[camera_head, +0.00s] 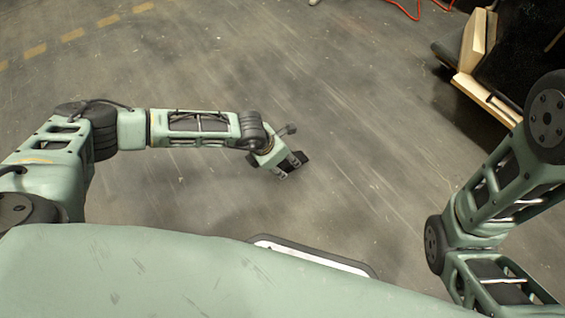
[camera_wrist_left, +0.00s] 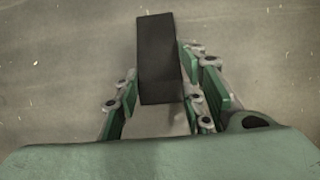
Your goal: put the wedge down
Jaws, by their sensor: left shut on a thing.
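The wedge (camera_wrist_left: 158,55) is a dark, nearly black block. In the left wrist view it sits upright in the picture between the fingers of my left gripper (camera_wrist_left: 160,97), reaching out past the fingertips. The gripper is shut on it. In the head view my left gripper (camera_head: 289,166) is at the picture's middle, over the grey floor. The wedge (camera_head: 302,157) shows there only as a small dark patch at the fingers. I cannot tell how high it is above the floor. My right gripper is not in view; only my right arm shows at the right edge.
The worn grey concrete floor (camera_head: 370,130) is clear around the left gripper. A black object with wooden boards (camera_head: 470,62) stands at the upper right. An orange cable (camera_head: 405,12) lies at the top. A dashed yellow line (camera_head: 72,35) runs across the upper left.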

